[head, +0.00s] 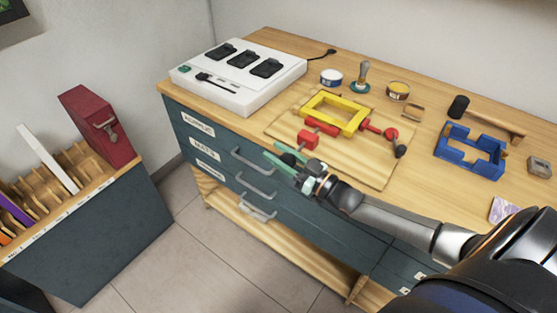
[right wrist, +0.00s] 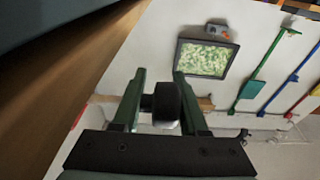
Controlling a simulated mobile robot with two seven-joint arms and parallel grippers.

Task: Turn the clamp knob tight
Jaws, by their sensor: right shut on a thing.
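A yellow rectangular frame (head: 352,113) lies on a light wooden board (head: 362,166) on the workbench. A red clamp part (head: 308,140) sits at its near left edge. My right gripper (head: 284,157), with green fingers, is at the bench's front edge, shut on a dark clamp knob (head: 288,159). More red clamp hardware (head: 390,133) with a black knob (head: 400,151) is at the frame's right side. My left gripper is not in view.
A white charger box (head: 225,99) stands at the bench's left end. Tins (head: 331,77), a brush (head: 362,76), a mallet (head: 487,118) and a blue holder (head: 468,150) lie beyond and to the right. Drawers with handles (head: 253,162) are below the bench edge.

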